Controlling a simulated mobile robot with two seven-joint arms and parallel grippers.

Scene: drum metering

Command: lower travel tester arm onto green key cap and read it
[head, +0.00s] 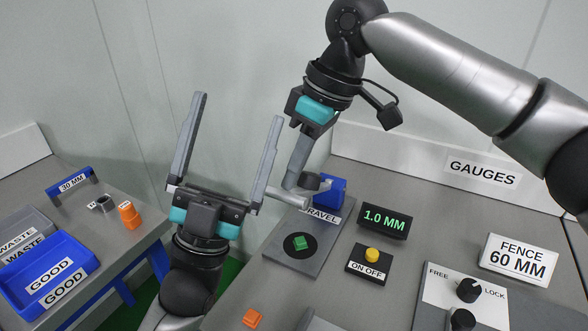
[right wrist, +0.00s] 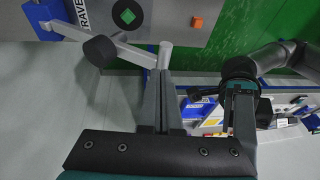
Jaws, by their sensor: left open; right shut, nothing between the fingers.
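The green key cap (head: 299,243) sits on a black disc on the travel tester's grey plate (head: 325,237); it also shows in the right wrist view (right wrist: 127,15). The tester arm (right wrist: 133,52) reaches out from a blue post (head: 332,190), raised clear of the cap, with a dark cylinder (right wrist: 98,50) along it and a grey handle at its end (head: 268,194). My right gripper (head: 290,184) is shut and empty, its tips close to the handle; contact is unclear. My left gripper (head: 240,106) is open and empty, pointing up. The display (head: 385,220) reads 1.0 MM.
A yellow button (head: 372,255) marked ON OFF stands right of the plate. An orange cap (head: 253,317) lies in front. A FENCE 60 MM sign (head: 518,260) and a FREE/LOCK knob panel (head: 435,287) are at right. Blue GOOD bin (head: 75,245) is on the left table.

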